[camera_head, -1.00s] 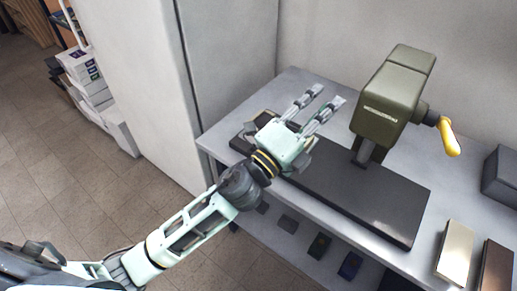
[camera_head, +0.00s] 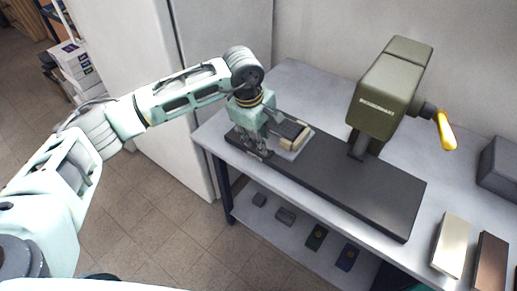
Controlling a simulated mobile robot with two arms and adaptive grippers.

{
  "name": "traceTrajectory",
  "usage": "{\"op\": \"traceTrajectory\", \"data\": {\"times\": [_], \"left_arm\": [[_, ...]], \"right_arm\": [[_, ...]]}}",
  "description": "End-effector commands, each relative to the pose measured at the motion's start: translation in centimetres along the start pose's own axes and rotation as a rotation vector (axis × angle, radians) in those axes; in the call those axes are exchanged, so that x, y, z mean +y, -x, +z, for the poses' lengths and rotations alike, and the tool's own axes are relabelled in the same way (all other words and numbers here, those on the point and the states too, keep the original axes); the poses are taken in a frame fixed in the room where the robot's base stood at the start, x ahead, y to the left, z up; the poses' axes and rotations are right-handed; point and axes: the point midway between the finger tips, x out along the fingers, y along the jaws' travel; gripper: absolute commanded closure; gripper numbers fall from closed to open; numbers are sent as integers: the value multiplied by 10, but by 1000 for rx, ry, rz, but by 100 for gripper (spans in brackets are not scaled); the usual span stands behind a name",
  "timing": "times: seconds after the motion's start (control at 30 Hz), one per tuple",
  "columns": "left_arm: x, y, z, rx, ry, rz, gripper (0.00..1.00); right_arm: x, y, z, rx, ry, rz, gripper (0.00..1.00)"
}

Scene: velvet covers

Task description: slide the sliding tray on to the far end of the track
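The sliding tray (camera_head: 300,147) is a light grey plate near the left end of the long black track (camera_head: 370,195). A small dark block with a pale edge (camera_head: 291,134) lies on it. My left gripper (camera_head: 258,152) points down at the tray's left side, over the left end of the track. Its fingers are close to the tray, but I cannot tell whether they touch it or how far apart they are. The gripper hides part of the tray's left side. My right gripper is not in view.
An olive-green press (camera_head: 386,95) with a yellow-handled crank (camera_head: 445,130) stands over the track's middle. A cream block (camera_head: 452,245), a brown block (camera_head: 490,262) and a grey box (camera_head: 500,166) are at the right. The track right of the tray is clear up to the press.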

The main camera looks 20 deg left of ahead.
Motion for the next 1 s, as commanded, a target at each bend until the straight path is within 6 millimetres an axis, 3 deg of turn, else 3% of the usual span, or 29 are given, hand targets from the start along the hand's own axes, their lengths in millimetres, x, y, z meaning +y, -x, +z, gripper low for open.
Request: {"op": "traceTrajectory", "data": {"times": [0.17, 0.6, 0.97, 1.0], "left_arm": [[-2, -6, -13, 45, -6, -17, 73], [-2, -69, -14, 37, -5, -13, 73], [-2, -76, -14, 37, -5, -11, 73], [-2, -75, -14, 37, -5, -11, 76]], "right_arm": [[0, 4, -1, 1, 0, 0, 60], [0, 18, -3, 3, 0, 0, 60], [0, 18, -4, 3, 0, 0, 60], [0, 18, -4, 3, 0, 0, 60]]}}
